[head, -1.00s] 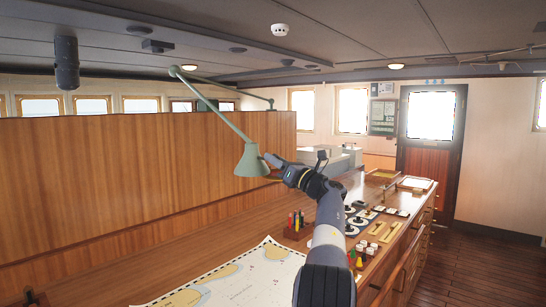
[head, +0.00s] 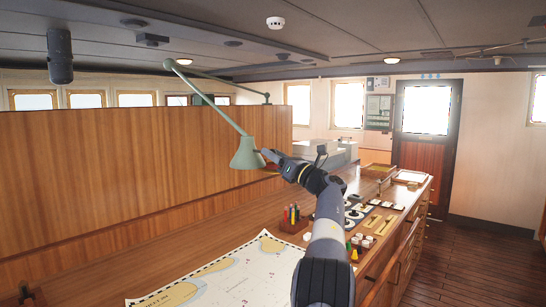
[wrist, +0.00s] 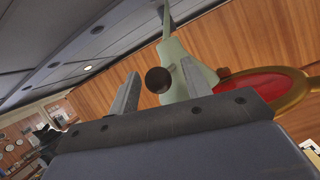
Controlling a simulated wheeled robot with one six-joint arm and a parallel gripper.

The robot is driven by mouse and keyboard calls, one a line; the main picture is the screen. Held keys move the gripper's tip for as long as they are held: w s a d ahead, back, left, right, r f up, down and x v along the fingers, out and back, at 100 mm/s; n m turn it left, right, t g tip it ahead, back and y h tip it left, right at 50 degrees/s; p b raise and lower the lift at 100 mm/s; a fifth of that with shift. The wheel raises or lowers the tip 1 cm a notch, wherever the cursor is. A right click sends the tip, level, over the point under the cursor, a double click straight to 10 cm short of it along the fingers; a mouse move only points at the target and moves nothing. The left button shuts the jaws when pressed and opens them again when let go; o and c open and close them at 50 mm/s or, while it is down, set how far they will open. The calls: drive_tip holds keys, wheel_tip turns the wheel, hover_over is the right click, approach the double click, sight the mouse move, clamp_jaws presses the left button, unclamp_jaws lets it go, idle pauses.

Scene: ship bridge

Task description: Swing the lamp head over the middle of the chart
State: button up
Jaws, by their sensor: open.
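The green lamp head (head: 246,155) hangs from its long jointed arm (head: 212,98) in front of the wooden panel. The chart (head: 222,277) lies on the desk at the lower middle, nearer to me than the lamp head. My gripper (head: 264,156) is at the right side of the lamp head. In the wrist view a dark round knob (wrist: 158,80) in front of the green shade (wrist: 183,72) shows between my open fingers. I cannot tell whether they touch it. A red disc with a brass rim (wrist: 300,98) shows at the shade's wide end.
A pen holder (head: 293,222) stands on the desk beside the chart's far edge. Instruments and small white pieces (head: 368,242) lie to the right. The tall wooden panel (head: 110,165) rises behind the lamp. The floor at right (head: 480,265) is clear.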

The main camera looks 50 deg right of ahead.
drive_tip(key=b+v, duration=0.4)
drive_tip(key=v, duration=0.6)
drive_tip(key=shift+w+r, duration=0.1)
drive_tip(key=p+x, duration=0.5)
drive_tip(key=x, duration=0.5)
drive_tip(key=shift+r, duration=0.1)
drive_tip(key=shift+w+r, duration=0.1)
drive_tip(key=shift+w, duration=0.2)
drive_tip(key=shift+w+a, duration=0.1)
drive_tip(key=shift+a, duration=0.1)
